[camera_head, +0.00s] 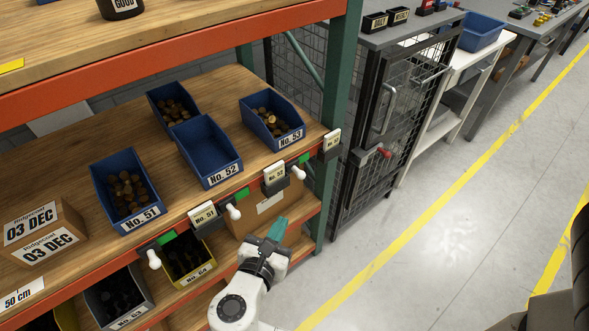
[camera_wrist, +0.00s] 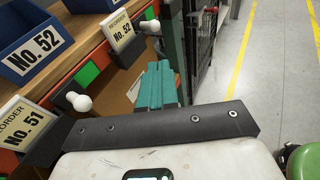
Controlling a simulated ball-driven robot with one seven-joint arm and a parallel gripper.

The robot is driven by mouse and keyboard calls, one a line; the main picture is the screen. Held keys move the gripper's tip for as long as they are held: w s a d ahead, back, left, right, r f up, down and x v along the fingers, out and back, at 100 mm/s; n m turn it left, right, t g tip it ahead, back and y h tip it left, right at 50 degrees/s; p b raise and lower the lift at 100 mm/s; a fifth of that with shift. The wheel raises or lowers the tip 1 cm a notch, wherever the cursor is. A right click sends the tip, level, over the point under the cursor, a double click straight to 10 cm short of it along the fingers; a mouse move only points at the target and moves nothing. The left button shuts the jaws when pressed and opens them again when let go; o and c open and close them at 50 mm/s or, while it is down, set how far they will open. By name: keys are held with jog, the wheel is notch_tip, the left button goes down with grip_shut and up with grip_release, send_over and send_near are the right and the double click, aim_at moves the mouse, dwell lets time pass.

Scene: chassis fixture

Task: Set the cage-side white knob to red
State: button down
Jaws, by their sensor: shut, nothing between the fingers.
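Three white knobs sit along the orange shelf rail, each by a green patch. The cage-side white knob (camera_head: 298,172) is between the No. 52 and No. 53 signs, with its green patch (camera_head: 303,159) showing above it. It also shows in the wrist view (camera_wrist: 152,26), near the top. The middle white knob (camera_head: 233,212) is left of the No. 52 sign, and appears nearer in the wrist view (camera_wrist: 79,102). My gripper (camera_head: 278,226), with teal fingers, is shut and empty. It is in front of the rail, below the cage-side knob and apart from it.
Reorder signs No. 51 (camera_head: 202,214), No. 52 (camera_head: 274,178) and No. 53 (camera_head: 331,141) stick out along the rail. A green shelf post (camera_head: 327,195) and a black mesh cage (camera_head: 375,130) stand to the right. The floor (camera_head: 450,240) beyond is clear.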

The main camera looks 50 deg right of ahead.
aim_at(300, 178)
jog(key=shift+w+r+n, duration=0.3)
jog(key=shift+w, duration=0.15)
jog(key=x, duration=1.4)
jog(key=shift+r+p, duration=0.15)
jog(key=shift+p, duration=0.15)
jog(key=shift+s+d+p, duration=0.2)
jog(key=shift+s+d, duration=0.05)
jog(key=shift+d, duration=0.55)
jog(key=shift+s+d+p, duration=0.2)
jog(key=shift+s+d, duration=0.05)
jog(key=shift+d, duration=0.55)
jog(key=shift+s+d+p, duration=0.2)
jog(key=shift+s+d, duration=0.05)
jog(key=shift+d, duration=0.5)
